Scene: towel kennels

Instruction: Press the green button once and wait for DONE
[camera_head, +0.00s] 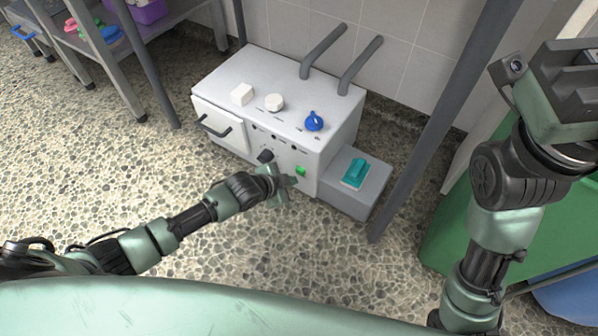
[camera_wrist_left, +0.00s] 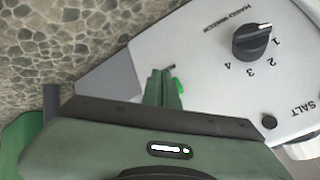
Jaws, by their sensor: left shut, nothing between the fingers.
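A white machine (camera_head: 270,105) stands on the floor against the tiled wall. Its green button (camera_head: 300,170) is on the front face, low and to the right. In the left wrist view the green button (camera_wrist_left: 178,85) shows partly, beside and behind the fingers. My left gripper (camera_head: 285,184) is shut and empty, just in front of the button; its shut fingers (camera_wrist_left: 162,88) point at the panel. I cannot tell whether they touch the button. No DONE sign is readable. My right gripper (camera_head: 560,75) is raised at the far right, and its fingers are not clear.
A black knob (camera_wrist_left: 252,42) numbered 1 to 4 sits near the button. A blue knob (camera_head: 313,121) and white items are on top. A grey box with a teal item (camera_head: 355,173) adjoins the right side. A grey post (camera_head: 435,130) stands right; pebbled floor is open left.

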